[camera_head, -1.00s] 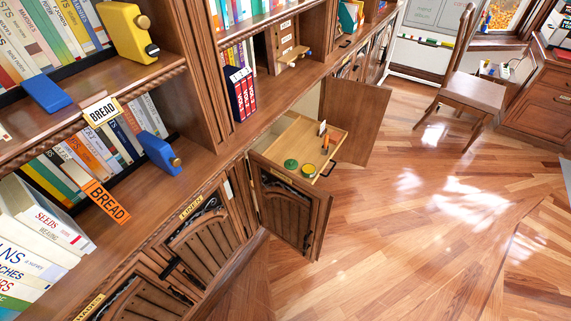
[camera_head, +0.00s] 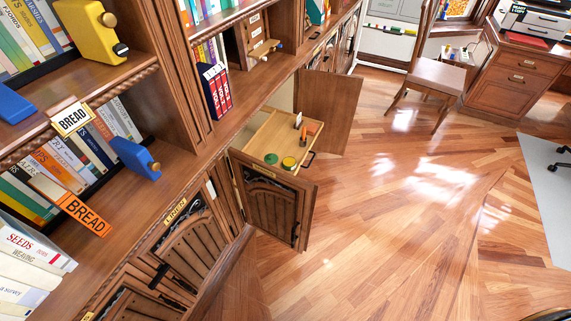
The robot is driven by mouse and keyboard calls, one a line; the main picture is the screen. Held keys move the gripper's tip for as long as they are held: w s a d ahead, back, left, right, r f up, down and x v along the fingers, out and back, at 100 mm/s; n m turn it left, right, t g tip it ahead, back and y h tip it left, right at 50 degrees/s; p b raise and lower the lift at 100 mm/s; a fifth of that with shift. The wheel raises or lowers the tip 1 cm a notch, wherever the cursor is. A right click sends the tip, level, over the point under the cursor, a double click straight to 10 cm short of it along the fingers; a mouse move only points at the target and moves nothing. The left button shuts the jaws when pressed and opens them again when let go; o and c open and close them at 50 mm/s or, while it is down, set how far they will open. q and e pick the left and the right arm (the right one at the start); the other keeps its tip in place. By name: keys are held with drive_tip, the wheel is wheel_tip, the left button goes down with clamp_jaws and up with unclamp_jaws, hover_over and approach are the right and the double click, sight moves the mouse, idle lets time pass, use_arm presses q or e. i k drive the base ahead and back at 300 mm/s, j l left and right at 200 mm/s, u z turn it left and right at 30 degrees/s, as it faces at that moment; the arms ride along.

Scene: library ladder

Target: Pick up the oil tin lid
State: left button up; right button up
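A small round green piece (camera_head: 271,158), which looks like the oil tin lid, lies in a pulled-out wooden drawer (camera_head: 262,137) low in the bookcase. Beside it, to the right, is a round yellow and green tin (camera_head: 289,162). At this size I cannot make out details of either. An orange item (camera_head: 304,138) and a small white upright item (camera_head: 298,121) are farther back in the drawer. Neither of my grippers is in view.
Open cabinet doors flank the drawer: a carved near door (camera_head: 268,205) and a plain far door (camera_head: 327,108). Bookshelves fill the left. The wooden floor (camera_head: 400,210) is clear to the right. A chair (camera_head: 437,75), a desk (camera_head: 515,85) and a grey rug (camera_head: 548,185) stand beyond.

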sight(271, 159)
drive_tip(key=u, duration=0.25)
drive_tip(key=i+l+u, duration=0.15)
drive_tip(key=l+u, duration=0.2)
drive_tip(key=i+l+u, duration=0.1)
drive_tip(key=l+u, duration=0.25)
drive_tip(key=l, duration=0.25)
drive_tip(key=l+u, duration=0.35)
drive_tip(key=l, duration=0.15)
drive_tip(key=i, duration=0.05)
